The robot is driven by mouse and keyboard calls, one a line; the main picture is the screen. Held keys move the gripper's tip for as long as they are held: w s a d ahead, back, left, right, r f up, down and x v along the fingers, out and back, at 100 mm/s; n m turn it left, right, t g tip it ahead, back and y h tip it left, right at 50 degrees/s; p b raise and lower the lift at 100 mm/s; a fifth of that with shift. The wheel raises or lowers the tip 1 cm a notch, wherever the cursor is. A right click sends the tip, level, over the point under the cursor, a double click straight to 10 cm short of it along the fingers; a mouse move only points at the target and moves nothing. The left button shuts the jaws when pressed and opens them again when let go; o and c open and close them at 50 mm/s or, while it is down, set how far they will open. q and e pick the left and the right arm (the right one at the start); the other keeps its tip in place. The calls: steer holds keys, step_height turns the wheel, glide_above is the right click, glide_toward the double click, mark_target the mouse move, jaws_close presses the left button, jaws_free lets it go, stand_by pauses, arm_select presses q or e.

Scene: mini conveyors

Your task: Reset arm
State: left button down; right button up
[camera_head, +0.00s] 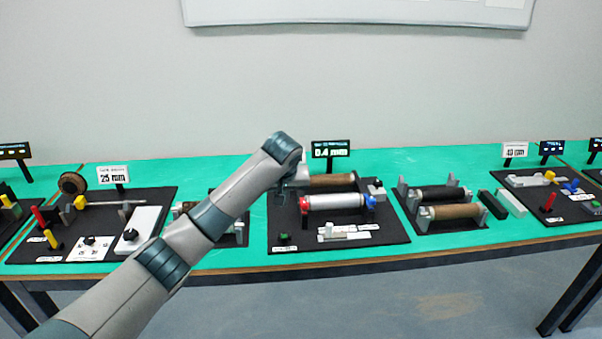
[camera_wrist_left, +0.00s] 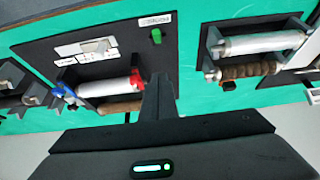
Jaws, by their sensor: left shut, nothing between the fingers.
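My left arm (camera_head: 190,235) comes in from the lower left and reaches over the middle of the bench in the head view. Its wrist bends down near the mini conveyor with a white roller (camera_head: 335,202). In the left wrist view my left gripper (camera_wrist_left: 160,80) points at the dark board, its fingers together with nothing between them. The conveyor shows there upside down, with its white roller (camera_wrist_left: 104,88), red end (camera_wrist_left: 137,80) and blue knob (camera_wrist_left: 66,93) just left of the fingers. I cannot tell how far above the board the fingertips are. My right gripper is not in view.
Black boards with stations stand along the green bench (camera_head: 400,160). A second roller station (camera_head: 440,209) is at the right. A station with red and yellow parts (camera_head: 80,225) is at the left. A display reading 0.4 mm (camera_head: 331,150) stands behind the middle board.

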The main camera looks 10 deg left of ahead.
arm_select(q)
steer(key=s+d+f+m+g+h, duration=0.1)
steer(key=s+d+f+m, duration=0.15)
steer(key=s+f, duration=0.85)
steer(key=s+d+f+m+h, duration=0.2)
steer(key=s+d+f, duration=0.1)
steer(key=s+f, duration=0.85)
steer(key=s+a, duration=0.3)
steer(key=s, duration=0.8)
steer(key=s+a+y, duration=0.1)
steer(key=s+a, duration=0.2)
steer(key=s, duration=0.7)
steer(key=s+a, duration=0.3)
steer(key=s, duration=0.8)
step_height(320, 180, down, 28)
steer(key=g+b, duration=0.1)
steer(key=g, duration=0.1)
steer(key=s+a+f+m+g+b, duration=0.1)
steer(key=s+a+f, duration=0.1)
steer(key=s+f, duration=1.7)
steer(key=shift+a+f+y, duration=0.3)
steer(key=shift+a+f, duration=0.1)
steer(key=shift+f, duration=0.25)
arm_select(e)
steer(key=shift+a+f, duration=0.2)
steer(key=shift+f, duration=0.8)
